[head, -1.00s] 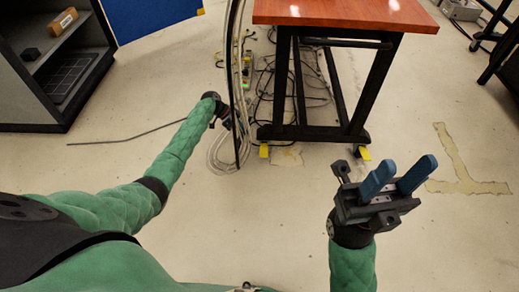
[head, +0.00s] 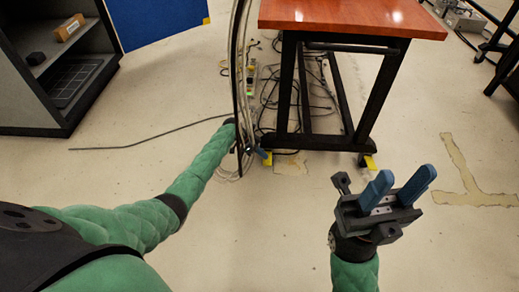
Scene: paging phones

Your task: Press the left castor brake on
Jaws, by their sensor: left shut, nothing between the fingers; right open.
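A table with a reddish-brown top (head: 350,15) stands on a black frame ahead. At its left foot, a small yellow castor brake tab (head: 268,160) shows, partly covered by my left gripper. My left gripper (head: 264,155) is shut and empty, its blue fingertip right at this tab; I cannot tell whether it touches it or how far the tab is pressed. Black cables and my arm hide most of this gripper. Another yellow tab (head: 370,162) shows at the right foot. My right gripper (head: 400,186) is open and empty over bare floor at the lower right.
A tangle of cables (head: 240,90) hangs and lies left of and under the table, across my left arm. A dark shelf unit (head: 30,115) and a blue panel (head: 155,22) stand at the left. A worn floor patch (head: 470,190) lies at the right. The front floor is clear.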

